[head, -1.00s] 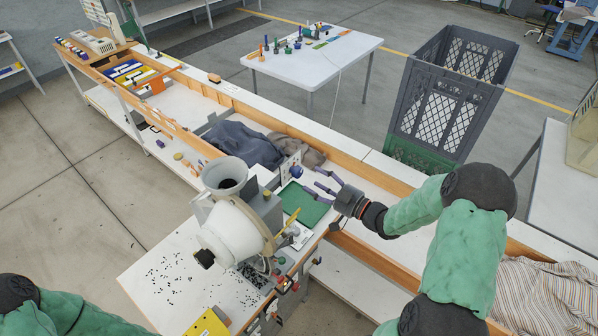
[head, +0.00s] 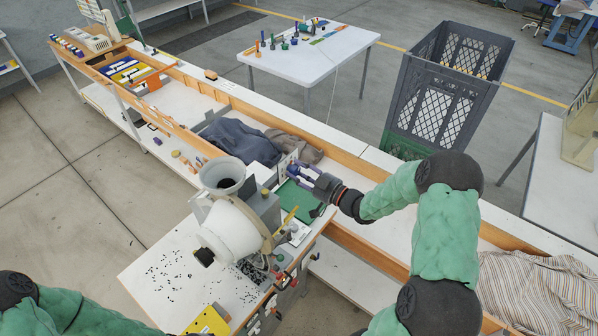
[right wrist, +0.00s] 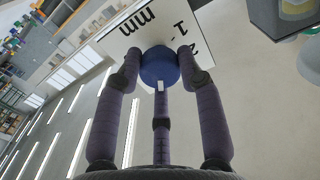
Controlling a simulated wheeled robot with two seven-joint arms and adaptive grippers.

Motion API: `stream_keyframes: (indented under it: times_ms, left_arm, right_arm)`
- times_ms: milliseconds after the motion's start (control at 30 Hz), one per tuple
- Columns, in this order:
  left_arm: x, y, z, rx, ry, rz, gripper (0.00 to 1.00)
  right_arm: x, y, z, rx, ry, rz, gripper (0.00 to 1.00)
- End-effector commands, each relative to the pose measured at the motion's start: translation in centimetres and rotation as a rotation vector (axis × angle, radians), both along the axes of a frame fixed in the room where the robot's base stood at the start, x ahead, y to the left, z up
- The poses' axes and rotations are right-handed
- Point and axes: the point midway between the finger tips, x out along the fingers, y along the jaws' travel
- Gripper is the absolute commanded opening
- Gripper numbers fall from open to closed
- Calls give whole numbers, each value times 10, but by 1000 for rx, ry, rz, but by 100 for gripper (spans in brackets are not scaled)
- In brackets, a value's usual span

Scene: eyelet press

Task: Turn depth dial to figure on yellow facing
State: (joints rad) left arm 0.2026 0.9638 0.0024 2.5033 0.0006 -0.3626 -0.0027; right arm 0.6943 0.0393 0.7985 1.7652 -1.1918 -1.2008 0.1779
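The blue depth dial (right wrist: 158,66) sits on a white scale plate (right wrist: 150,32) printed with "mm", "1" and "2". A white mark on the dial points toward the bottom of the right wrist view. My right gripper (head: 296,174) is at the plate beside the press (head: 232,225); its purple fingers (right wrist: 160,56) close around the dial, with tips against its sides. The rest of the scale is hidden or cut off. A yellow facing (head: 208,321) shows at the bottom of the head view; its figure is too small to read. My left gripper is out of view.
A green mat (head: 300,207) lies just below my right gripper. Dark cloth (head: 238,140) lies in the bench behind the press. Small dark eyelets are scattered on the white tabletop (head: 150,262). A grey crate (head: 440,95) stands beyond the bench.

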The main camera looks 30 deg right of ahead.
Motion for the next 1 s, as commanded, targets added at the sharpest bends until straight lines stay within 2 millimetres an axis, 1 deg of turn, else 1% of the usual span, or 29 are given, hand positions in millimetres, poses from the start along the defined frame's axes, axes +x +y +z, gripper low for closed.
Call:
stream_keyframes:
  times_ms: [133,233,500,833,867,900,933,1000]
  left_arm:
    - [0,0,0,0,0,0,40]
    - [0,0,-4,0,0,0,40]
    - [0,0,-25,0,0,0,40]
    - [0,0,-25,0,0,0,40]
    - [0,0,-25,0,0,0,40]
    - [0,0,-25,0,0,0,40]
    - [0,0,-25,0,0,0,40]
    - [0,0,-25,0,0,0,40]
  right_arm:
    - [1,0,2,-2,-6,2,5]
    - [1,0,2,-14,-12,2,5]
    - [1,1,1,-105,-53,2,5]
    - [1,0,5,-119,-60,2,5]
    - [1,0,5,-120,-60,2,43]
    - [1,0,5,-119,-59,2,55]
    - [1,0,5,-119,-59,2,60]
    - [1,0,4,-119,-58,1,60]
